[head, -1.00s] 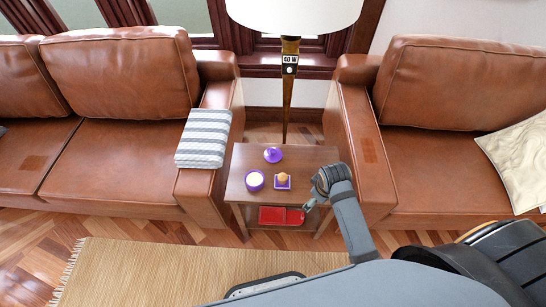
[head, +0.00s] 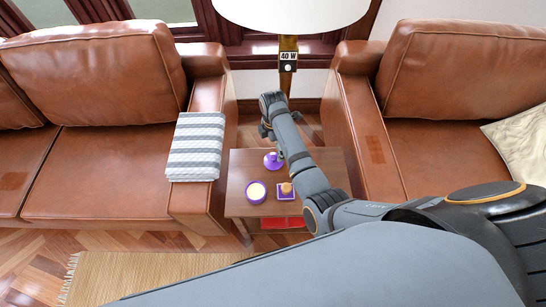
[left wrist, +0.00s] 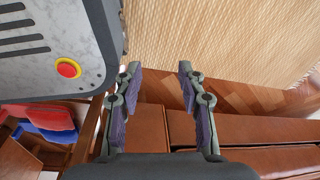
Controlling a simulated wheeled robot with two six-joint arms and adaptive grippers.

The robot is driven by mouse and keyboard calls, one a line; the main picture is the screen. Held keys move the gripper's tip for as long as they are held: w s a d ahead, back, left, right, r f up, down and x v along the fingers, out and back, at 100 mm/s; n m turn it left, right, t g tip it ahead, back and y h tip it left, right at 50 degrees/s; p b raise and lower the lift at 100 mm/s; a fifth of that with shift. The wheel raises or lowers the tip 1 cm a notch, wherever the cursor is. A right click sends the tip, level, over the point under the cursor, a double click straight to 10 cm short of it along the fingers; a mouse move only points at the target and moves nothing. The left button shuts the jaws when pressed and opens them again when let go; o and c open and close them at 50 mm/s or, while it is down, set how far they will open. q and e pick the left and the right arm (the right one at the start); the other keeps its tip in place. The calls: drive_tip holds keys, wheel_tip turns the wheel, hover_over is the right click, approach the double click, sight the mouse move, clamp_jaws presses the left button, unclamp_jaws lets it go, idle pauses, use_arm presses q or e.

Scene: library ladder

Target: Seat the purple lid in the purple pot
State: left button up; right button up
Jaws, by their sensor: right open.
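The purple lid (head: 273,160), with a knob on top, sits on the small wooden side table (head: 234,206) toward its back. The round purple pot (head: 256,191), pale inside, stands nearer the front and a little left of the lid. My right gripper (head: 266,130) is open, above and just behind the lid in the head view; its fingers are small and partly hidden by the wrist. My left gripper (left wrist: 160,88) is open and empty in the left wrist view, away from lid and pot.
A small purple square dish with an orange item (head: 286,189) stands right of the pot. A red object (head: 283,223) lies on the lower shelf. The lamp pole (head: 287,75) rises behind the table. Leather sofas (head: 100,170) flank it; a striped cloth (head: 196,146) covers one armrest.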

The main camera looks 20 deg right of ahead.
sight(274, 158)
drive_tip(key=f, duration=0.3)
drive_tip(key=shift+w+f, duration=0.1)
drive_tip(key=shift+w, duration=0.1)
drive_tip(key=shift+s+f, duration=0.1)
drive_tip(key=shift+f, duration=0.55)
drive_tip(key=f, duration=0.2)
drive_tip(key=f+b, duration=0.1)
drive_tip(key=shift+s, duration=0.25)
drive_tip(key=shift+w+f, duration=0.1)
drive_tip(key=shift+f, duration=0.55)
drive_tip(key=shift+c, duration=1.1)
drive_tip(key=c, duration=0.9)
drive_tip(key=shift+s+r, duration=0.1)
drive_tip(key=shift+s, duration=0.1)
drive_tip(key=c, duration=0.7)
use_arm(q)
drive_tip(key=shift+w+f, duration=0.15)
drive_tip(key=shift+f, duration=0.6)
use_arm(e)
clamp_jaws()
